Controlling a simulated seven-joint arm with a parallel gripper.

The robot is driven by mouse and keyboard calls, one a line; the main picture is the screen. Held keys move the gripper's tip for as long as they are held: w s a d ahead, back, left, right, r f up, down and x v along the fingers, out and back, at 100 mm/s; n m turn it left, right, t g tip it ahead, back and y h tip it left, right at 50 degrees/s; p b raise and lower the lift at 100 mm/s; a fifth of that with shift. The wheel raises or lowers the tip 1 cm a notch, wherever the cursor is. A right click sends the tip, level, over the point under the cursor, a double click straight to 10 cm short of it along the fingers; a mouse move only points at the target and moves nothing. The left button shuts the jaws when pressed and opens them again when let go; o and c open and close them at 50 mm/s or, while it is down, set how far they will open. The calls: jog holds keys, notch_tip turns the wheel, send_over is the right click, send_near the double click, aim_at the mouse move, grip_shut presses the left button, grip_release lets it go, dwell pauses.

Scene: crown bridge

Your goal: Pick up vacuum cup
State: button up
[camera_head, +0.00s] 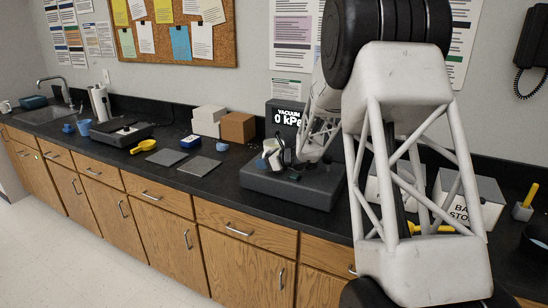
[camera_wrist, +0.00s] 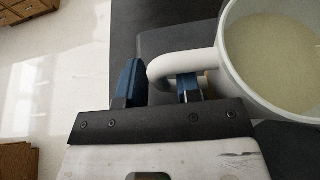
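The white cup (camera_head: 269,146) is at the grey platform of the vacuum station (camera_head: 290,190), partly hidden by my gripper. In the wrist view the white cup (camera_wrist: 224,75) fills the upper right, its pale beige inside visible and its handle pointing left. My gripper (camera_wrist: 160,85) has its blue-padded fingers on either side of the handle's outer curve, one finger inside the loop. Whether the cup touches the platform is hidden. My gripper also shows in the head view (camera_head: 284,156).
A "VACUUM 0 kPa" display (camera_head: 287,116) stands behind the cup. Grey flat plates (camera_head: 199,166) lie nearer. A labelled box (camera_head: 468,200) stands to the right, beyond my arm.

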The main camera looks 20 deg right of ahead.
aim_at(264, 153)
grip_shut()
jog(key=shift+r, duration=0.15)
jog(key=shift+r, duration=0.7)
notch_tip(264, 153, up, 2)
jog(key=shift+r, duration=0.1)
jog(key=s+a+r, duration=0.1)
jog(key=s, duration=1.5)
jog(key=shift+a, duration=0.4)
jog(key=shift+w+r, duration=0.1)
